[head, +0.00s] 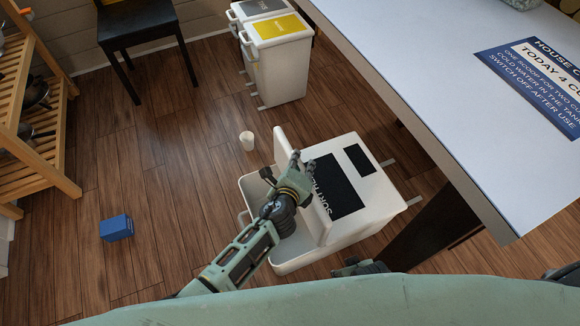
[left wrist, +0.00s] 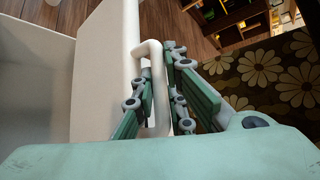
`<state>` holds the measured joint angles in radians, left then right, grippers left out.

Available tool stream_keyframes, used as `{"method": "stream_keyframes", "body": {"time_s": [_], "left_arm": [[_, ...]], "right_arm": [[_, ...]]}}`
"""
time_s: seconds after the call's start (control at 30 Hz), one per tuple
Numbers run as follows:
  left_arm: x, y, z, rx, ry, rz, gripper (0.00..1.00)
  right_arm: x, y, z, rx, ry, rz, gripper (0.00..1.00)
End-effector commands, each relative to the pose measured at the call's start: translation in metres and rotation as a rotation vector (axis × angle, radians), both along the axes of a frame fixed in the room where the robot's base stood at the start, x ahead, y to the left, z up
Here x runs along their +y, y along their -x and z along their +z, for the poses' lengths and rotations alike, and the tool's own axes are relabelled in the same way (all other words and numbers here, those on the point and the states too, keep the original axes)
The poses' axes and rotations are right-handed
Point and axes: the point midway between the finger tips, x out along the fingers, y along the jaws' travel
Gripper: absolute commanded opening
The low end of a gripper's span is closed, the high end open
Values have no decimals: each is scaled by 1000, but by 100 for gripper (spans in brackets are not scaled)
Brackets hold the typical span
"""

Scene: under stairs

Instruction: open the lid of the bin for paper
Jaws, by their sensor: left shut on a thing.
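A white bin (head: 283,264) stands on the floor at centre, its left compartment uncovered. Its white lid (head: 281,142) stands raised at a steep angle beside the opening. The lid also fills the middle of the left wrist view (left wrist: 104,75), with the open interior to its left. My left gripper (head: 297,165) is at the lid. In the left wrist view its fingers (left wrist: 157,88) are shut around the lid's white bar handle (left wrist: 149,50). A black panel with partly covered lettering (head: 338,188) lies right of the lid. I cannot read a paper label.
A white table (head: 425,65) overhangs at the right. Two bins, one with a yellow lid (head: 284,27), stand at the back. A white cup (head: 246,141) and a blue box (head: 116,228) are on the floor. A black chair (head: 140,28) and wooden shelf (head: 60,100) stand left.

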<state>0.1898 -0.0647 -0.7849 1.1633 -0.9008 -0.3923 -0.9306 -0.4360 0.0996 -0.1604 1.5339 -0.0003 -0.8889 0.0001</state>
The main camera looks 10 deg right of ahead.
Motion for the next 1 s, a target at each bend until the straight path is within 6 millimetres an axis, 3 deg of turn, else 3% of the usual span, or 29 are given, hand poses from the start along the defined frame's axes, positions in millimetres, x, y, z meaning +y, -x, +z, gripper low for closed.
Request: {"method": "stream_keyframes", "body": {"time_s": [0.6, 0.63, 0.83, 1.0], "left_arm": [[-8, -3, 2, 1, 8, 3, 0], [-8, -3, 2, 1, 8, 3, 13], [-7, -2, 1, 0, 4, 2, 31], [-7, -2, 0, 0, 2, 2, 31]], "right_arm": [[0, -3, 5, -6, -1, -1, 40], [0, -3, 4, -5, -1, -1, 40], [0, 0, 4, -1, -1, -1, 40], [0, 1, 3, 1, -1, -1, 40]]}}
